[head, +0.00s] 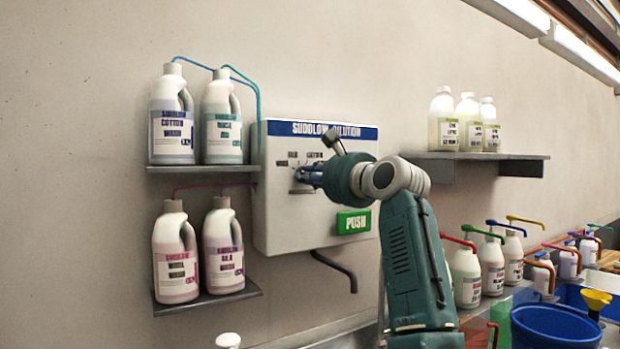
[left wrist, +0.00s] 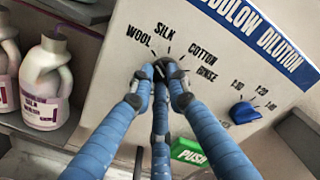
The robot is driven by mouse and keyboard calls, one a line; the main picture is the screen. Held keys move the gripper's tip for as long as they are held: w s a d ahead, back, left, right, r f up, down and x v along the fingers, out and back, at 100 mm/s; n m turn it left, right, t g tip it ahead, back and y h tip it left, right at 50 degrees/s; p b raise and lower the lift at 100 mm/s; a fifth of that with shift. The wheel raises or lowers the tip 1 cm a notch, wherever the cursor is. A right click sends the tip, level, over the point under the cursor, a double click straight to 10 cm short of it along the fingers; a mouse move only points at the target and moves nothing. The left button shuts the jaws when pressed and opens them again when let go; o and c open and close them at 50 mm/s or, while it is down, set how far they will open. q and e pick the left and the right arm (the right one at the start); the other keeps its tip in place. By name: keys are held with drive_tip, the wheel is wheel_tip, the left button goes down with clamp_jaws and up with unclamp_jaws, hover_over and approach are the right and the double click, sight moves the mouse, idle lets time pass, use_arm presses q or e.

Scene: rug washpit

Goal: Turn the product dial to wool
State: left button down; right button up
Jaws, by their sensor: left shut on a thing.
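The white dilution dispenser (head: 285,215) hangs on the wall, with a blue header strip reading "SUDOLOW DILUTION". In the left wrist view its panel (left wrist: 120,60) carries the product labels WOOL, SILK, COTTON and RINSE, fanned around the product dial (left wrist: 173,70). My left gripper (head: 306,175) reaches the panel from the right. In the left wrist view its blue fingers (left wrist: 168,74) close around the small dark product dial. The fingers cover most of the dial, so I cannot tell which label it points to. My right gripper is not in view.
A blue ratio dial (left wrist: 245,112) sits right of the product dial, and a green PUSH button (head: 354,221) below. Shelves with detergent bottles (head: 172,115) stand left of the dispenser. A grey spout (head: 340,268) hangs under it. Pump bottles (head: 466,275) and a blue bucket (head: 555,328) are at lower right.

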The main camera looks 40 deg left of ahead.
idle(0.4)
use_arm(q)
drive_tip(key=c, duration=1.9)
unclamp_jaws()
drive_tip(key=shift+o, duration=1.1)
drive_tip(key=v, duration=1.2)
drive_tip(key=shift+s+d, duration=0.1)
